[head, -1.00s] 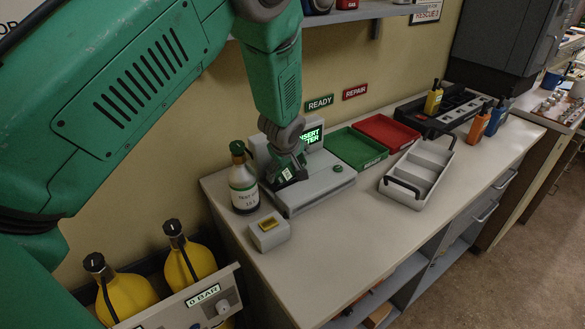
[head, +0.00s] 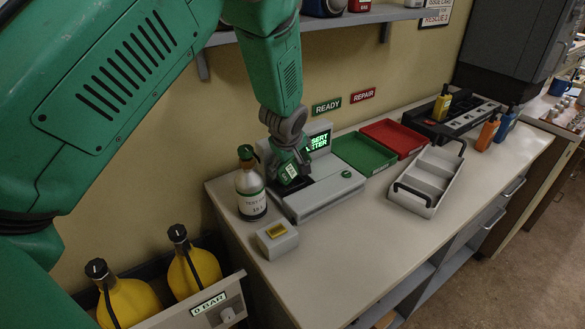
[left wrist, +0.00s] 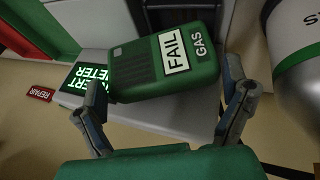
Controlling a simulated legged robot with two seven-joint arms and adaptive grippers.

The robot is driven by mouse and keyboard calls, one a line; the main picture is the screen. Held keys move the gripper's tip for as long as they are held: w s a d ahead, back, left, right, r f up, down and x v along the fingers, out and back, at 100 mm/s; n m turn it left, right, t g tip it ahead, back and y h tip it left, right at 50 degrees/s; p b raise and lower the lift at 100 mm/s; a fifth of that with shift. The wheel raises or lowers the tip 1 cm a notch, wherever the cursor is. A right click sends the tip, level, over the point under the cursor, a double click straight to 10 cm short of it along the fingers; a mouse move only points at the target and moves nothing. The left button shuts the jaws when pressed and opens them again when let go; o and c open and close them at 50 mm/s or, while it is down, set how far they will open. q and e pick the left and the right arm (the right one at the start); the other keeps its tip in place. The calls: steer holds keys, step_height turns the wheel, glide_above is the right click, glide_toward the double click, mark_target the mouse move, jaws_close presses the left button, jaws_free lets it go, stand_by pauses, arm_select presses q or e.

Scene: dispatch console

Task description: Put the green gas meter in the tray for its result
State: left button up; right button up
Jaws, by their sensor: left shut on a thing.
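The green gas meter (head: 287,173) is in my left gripper (head: 289,158), above the grey test station (head: 330,197), tilted. In the left wrist view the meter (left wrist: 150,80) shows a FAIL label and the word GAS, with one finger of the gripper (left wrist: 168,78) on each side. The station's screen (head: 318,140) reads INSERT METER, partly hidden by the gripper. A green tray (head: 362,152) lies behind and right of the station, under the READY sign (head: 327,106). A red tray (head: 395,135) lies beyond it, near the REPAIR sign (head: 363,95). Both look empty. My right gripper is not in view.
A bottle (head: 250,192) stands close left of the station, with a small grey box (head: 277,238) in front. A grey handled carrier (head: 425,180) stands right of the trays. A black rack (head: 460,118) and several coloured meters are farther right. The front bench is clear.

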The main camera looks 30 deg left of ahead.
arm_select(q)
step_height(320, 180, up, 7)
steer(key=shift+a+f, duration=0.1)
steer(key=shift+w+r, duration=0.1)
steer(key=shift+r, duration=0.25)
steer(key=shift+d+f, duration=0.1)
steer(key=shift+d, duration=0.1)
